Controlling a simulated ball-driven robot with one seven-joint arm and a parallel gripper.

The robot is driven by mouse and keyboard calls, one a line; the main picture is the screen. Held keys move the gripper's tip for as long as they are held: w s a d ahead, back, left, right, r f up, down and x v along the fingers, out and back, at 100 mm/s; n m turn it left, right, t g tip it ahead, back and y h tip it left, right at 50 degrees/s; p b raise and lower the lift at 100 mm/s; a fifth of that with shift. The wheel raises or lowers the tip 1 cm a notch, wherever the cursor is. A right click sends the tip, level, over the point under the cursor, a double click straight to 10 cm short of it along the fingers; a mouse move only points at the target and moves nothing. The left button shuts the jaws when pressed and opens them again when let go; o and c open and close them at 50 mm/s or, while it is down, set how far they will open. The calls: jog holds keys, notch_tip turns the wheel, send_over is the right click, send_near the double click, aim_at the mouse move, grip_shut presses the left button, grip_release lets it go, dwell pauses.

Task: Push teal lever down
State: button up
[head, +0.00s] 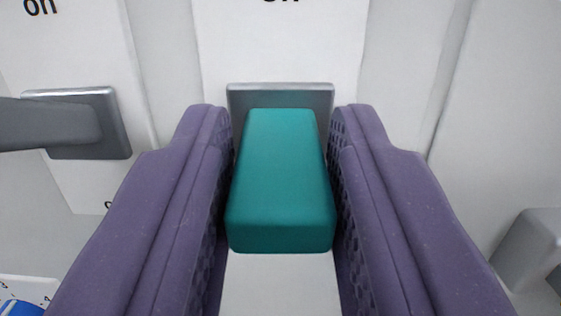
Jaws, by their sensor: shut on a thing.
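The teal lever (280,180) sticks out toward me from a grey metal mounting plate (280,89) on a white panel, in the middle of the head view. My gripper (280,135) has its two purple padded fingers on the left and right sides of the lever. It is shut on the lever. The fingers hide the lever's sides. The lever's top and front end face show. Part of the word "on" shows on the panel above the lever, cut off by the top edge.
A grey block (530,250) is at the lower right edge. A blue round object (20,308) shows at the bottom left corner.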

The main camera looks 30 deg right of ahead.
notch_tip(320, 180, down, 2)
jog(key=t+h+b, duration=0.2)
jog(key=t+b, duration=0.1)
jog(key=b, duration=0.8)
jog(key=shift+w+f+b, duration=0.1)
jog(key=shift+f+b, duration=0.05)
jog(key=shift+b, duration=0.25)
jog(key=shift+t+b, duration=0.3)
jog(key=shift+b, duration=0.15)
jog(key=o, duration=1)
jog(key=shift+r, duration=0.2)
jog(key=shift+c, duration=0.2)
jog(key=v, duration=0.7)
jog(key=shift+s+f, duration=0.25)
